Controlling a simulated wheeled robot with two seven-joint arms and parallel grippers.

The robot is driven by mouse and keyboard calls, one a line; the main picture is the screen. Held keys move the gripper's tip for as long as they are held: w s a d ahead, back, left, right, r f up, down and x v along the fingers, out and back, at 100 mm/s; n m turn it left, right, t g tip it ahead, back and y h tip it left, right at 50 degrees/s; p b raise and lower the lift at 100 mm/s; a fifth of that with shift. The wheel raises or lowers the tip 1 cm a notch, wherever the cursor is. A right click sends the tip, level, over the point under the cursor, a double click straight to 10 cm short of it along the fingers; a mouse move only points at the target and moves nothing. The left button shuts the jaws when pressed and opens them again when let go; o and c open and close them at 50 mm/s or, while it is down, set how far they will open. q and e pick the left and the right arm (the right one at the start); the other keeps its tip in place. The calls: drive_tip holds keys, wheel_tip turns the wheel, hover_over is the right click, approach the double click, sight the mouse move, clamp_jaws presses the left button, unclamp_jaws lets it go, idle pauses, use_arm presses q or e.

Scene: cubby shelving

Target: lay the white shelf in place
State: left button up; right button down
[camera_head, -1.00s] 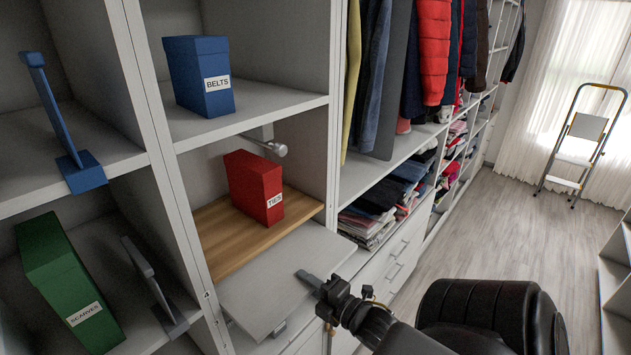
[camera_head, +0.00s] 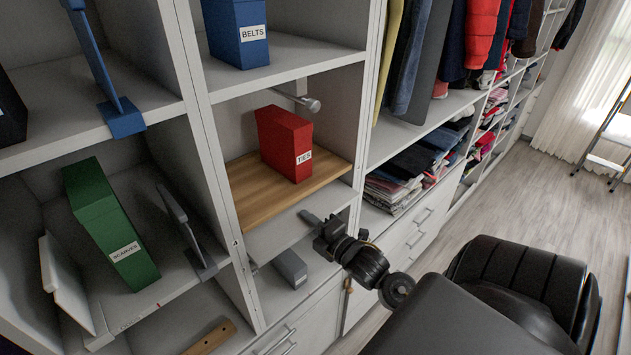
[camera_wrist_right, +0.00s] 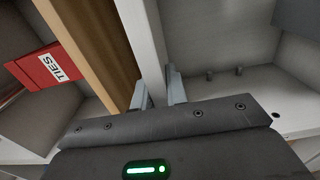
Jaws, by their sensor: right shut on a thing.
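The white shelf (camera_head: 272,236) is a flat light board. It lies just below the wooden board (camera_head: 262,205), with its far part inside the middle cubby and out of sight. My right gripper (camera_head: 314,220) is shut on the front edge of the white shelf, near its right end. In the right wrist view the fingers (camera_wrist_right: 157,92) straddle the edge of the white shelf (camera_wrist_right: 143,35), beside the wooden board (camera_wrist_right: 93,35). Whether the shelf rests on any support is hidden. My left gripper is not in view.
A red TIES box (camera_head: 285,143) stands on the wooden board. A metal rod (camera_head: 300,100) sticks out above it. A small grey box (camera_head: 290,267) lies in the space below the white shelf. Cubby uprights (camera_head: 212,150) stand close on the left. Drawers (camera_head: 405,235) are at the right.

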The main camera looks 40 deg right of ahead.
drive_tip(key=shift+w+r, duration=0.15)
drive_tip(key=shift+w, duration=1.85)
drive_tip(key=shift+f+b, duration=0.55)
drive_tip(key=shift+f, duration=0.05)
drive_tip(key=shift+s, duration=0.1)
drive_tip(key=c, duration=1.4)
unclamp_jaws()
drive_tip(key=shift+o, duration=0.4)
drive_tip(key=shift+f, duration=0.2)
drive_tip(key=s+b, duration=0.4)
drive_tip(key=s, duration=0.7)
drive_tip(key=shift+r, duration=0.15)
